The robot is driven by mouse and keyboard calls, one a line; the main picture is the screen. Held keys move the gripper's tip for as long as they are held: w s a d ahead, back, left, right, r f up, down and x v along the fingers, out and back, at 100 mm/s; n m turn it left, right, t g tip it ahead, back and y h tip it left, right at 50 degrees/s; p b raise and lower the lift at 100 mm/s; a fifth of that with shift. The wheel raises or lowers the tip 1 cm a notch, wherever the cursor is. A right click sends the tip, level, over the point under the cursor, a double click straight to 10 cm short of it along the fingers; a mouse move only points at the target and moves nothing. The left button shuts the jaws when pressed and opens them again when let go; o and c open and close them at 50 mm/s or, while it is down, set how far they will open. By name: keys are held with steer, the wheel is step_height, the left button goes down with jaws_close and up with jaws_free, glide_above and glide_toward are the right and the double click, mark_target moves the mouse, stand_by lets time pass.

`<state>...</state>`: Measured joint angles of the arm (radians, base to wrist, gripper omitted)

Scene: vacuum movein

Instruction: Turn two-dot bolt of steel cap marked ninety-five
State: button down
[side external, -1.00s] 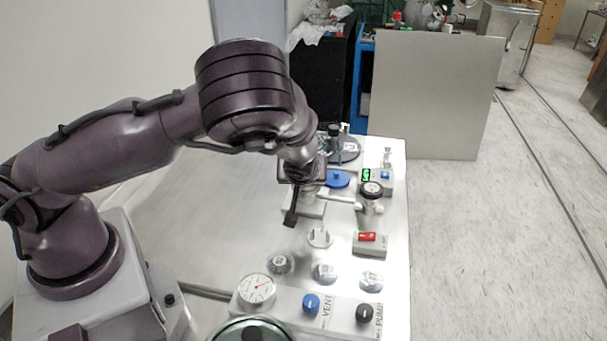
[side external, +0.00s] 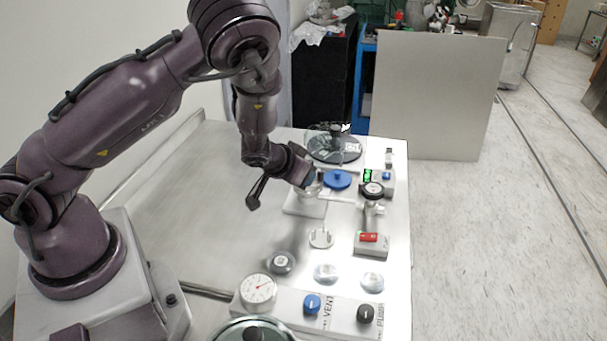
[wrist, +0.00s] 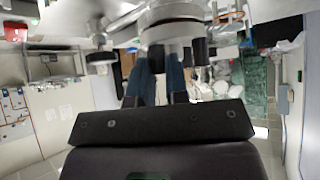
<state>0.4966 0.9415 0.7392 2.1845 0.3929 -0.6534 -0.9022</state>
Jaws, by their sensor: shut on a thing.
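A steel fitting (side external: 314,191) stands on a pale base plate (side external: 302,209) in the side view, mostly hidden by my gripper. My gripper (side external: 310,181) is tilted and reaches it from the upper left. In the wrist view, the round steel fitting (wrist: 172,14) fills the top middle, with a dark knob-like bolt (wrist: 103,58) at left and another (wrist: 200,48) at right. My gripper's blue fingers (wrist: 166,62) reach up to the fitting and are shut on a part at its near side, seemingly a bolt. Dots and the ninety-five mark cannot be read.
A blue-knobbed disc (side external: 337,179), a gauge on a pipe (side external: 373,189) and a red-switch box (side external: 371,244) stand close right. A dial panel (side external: 338,315) lines the front. The table's left is clear.

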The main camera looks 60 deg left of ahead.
steer(key=shift+m+h, duration=0.3)
steer(key=c, duration=1.4)
jaws_free()
steer(key=shift+r, duration=0.1)
steer(key=v, duration=1.2)
steer(key=shift+s, duration=0.1)
